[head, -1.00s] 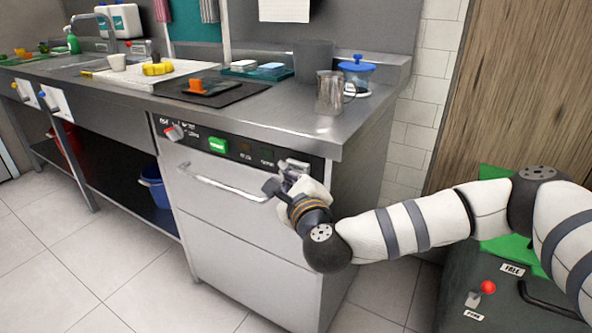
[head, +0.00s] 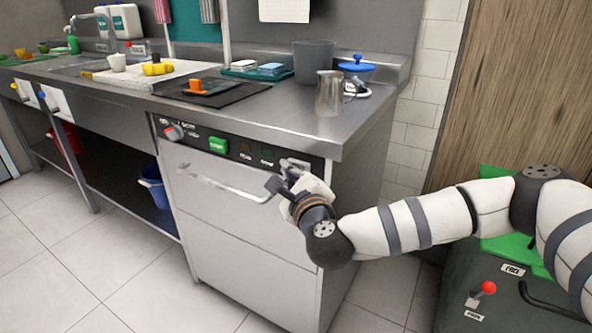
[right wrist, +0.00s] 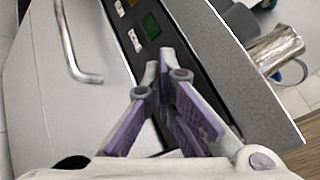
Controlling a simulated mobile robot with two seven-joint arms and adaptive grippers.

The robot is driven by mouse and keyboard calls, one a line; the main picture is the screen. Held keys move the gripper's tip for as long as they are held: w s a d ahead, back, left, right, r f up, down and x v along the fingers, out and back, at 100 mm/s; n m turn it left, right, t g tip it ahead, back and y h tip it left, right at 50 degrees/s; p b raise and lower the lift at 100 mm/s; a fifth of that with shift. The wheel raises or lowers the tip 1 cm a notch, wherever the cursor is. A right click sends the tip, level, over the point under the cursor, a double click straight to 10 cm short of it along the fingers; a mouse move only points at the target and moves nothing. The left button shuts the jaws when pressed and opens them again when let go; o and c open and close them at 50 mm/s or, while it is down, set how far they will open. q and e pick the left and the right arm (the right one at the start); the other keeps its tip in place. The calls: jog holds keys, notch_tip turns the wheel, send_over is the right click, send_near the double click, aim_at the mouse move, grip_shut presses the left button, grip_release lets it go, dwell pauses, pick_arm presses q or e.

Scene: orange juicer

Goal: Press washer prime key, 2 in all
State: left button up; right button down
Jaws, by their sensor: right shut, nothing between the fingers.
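The washer (head: 240,232) is a steel front-loading unit under the counter, with a black control panel (head: 229,150) along its top edge. The panel has a red knob (head: 174,133), a bright green key (head: 218,145), and two dark windows, one brownish (head: 245,149) and one dark green (head: 267,155). My right gripper (head: 286,166) is shut and empty at the panel's right end, hiding that part. In the right wrist view its fingertips (right wrist: 160,62) are close to the black panel; contact cannot be told. My left gripper is out of view.
The washer's bar handle (head: 222,186) juts out below the panel, left of my gripper. On the counter above stand a metal jug (head: 330,93) and a blue-lidded jar (head: 356,72). A dark box with a red-tipped lever (head: 487,289) stands at lower right.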

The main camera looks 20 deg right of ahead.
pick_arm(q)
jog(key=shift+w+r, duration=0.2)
pick_arm(e)
jog(key=shift+s+a, duration=0.6)
jog(key=shift+a, duration=0.1)
pick_arm(q)
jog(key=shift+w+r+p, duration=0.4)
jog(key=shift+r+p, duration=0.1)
jog(key=shift+p, duration=0.25)
pick_arm(e)
jog(key=s+a, duration=0.1)
jog(key=a, duration=0.1)
jog(key=s+a, duration=0.2)
